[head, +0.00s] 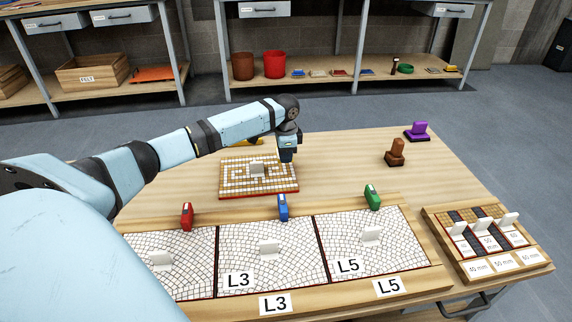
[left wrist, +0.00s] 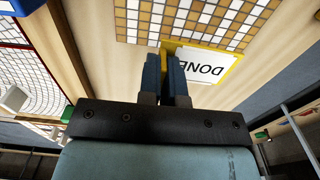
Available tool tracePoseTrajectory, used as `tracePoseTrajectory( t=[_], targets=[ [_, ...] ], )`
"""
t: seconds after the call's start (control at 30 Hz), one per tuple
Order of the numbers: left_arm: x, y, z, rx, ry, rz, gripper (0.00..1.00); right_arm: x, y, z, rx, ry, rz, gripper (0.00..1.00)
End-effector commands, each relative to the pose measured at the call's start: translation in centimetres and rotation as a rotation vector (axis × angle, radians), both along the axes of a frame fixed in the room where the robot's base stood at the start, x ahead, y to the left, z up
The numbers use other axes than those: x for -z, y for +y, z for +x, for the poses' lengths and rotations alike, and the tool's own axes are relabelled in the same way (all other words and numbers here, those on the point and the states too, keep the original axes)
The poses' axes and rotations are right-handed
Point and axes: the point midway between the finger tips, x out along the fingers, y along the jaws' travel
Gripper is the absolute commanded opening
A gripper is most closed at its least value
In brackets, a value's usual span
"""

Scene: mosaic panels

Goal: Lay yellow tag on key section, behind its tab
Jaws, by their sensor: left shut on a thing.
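The yellow tag (left wrist: 232,72) has a white face reading DONE, seen upside down in the left wrist view. In the head view only a yellow sliver of the tag (head: 247,142) shows, partly hidden by my left arm. My left gripper (head: 287,157) points down and is shut on the tag's edge; its fingers also show in the left wrist view (left wrist: 166,67). The tag is beyond the far edge of the key section (head: 232,187), a brown and white tiled panel with a red edge and a pale upright tab (head: 257,168). Whether the tag touches the table is unclear. My right gripper is out of view.
A wooden frame (head: 437,285) in front holds three white mosaic sections with pale tabs and red, blue and green clips. A tile rack (head: 540,262) stands at right. Brown (head: 395,153) and purple (head: 418,130) stamp-like blocks stand at back right. Bare table lies between.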

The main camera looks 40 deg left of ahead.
Motion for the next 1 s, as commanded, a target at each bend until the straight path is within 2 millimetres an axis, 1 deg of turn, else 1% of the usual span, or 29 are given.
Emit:
tracePoseTrajectory(
  t=[0.03,0.17,0.23,0.37,0.4,0.5,0.63,0.9,0.93,0.97,1.0],
  targets=[
    [0.5,0.0,0.0,0.000,0.000,0.000,0.00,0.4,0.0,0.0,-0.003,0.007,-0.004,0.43],
    [1.2,0.0,0.0,0.000,0.000,0.000,0.00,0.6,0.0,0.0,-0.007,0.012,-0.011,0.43],
    [2.0,0.0,0.0,-0.001,0.000,0.000,0.00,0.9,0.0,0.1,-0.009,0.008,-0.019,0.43],
    [4.5,0.0,0.0,-0.001,0.001,0.000,0.00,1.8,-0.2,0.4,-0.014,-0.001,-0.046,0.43],
    [5.2,-0.1,0.0,-0.001,0.001,-0.001,0.00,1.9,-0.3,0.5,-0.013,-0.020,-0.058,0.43],
    [6.4,0.0,0.0,-0.001,0.001,0.001,0.00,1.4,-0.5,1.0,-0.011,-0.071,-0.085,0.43],
    [6.4,0.0,0.0,-0.001,-0.001,0.001,0.00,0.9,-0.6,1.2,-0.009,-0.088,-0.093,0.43],
    [6.6,0.0,0.0,-0.001,-0.001,0.001,0.00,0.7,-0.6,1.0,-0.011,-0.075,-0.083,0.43],
    [6.6,0.0,0.0,-0.001,-0.001,0.000,0.12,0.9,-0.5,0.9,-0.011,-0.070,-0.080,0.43],
    [6.6,0.0,0.0,-0.001,-0.001,0.000,0.19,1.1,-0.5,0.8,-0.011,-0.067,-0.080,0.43],
    [6.6,0.0,0.0,-0.001,-0.001,0.000,0.28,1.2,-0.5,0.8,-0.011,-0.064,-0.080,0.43]
  ],
)
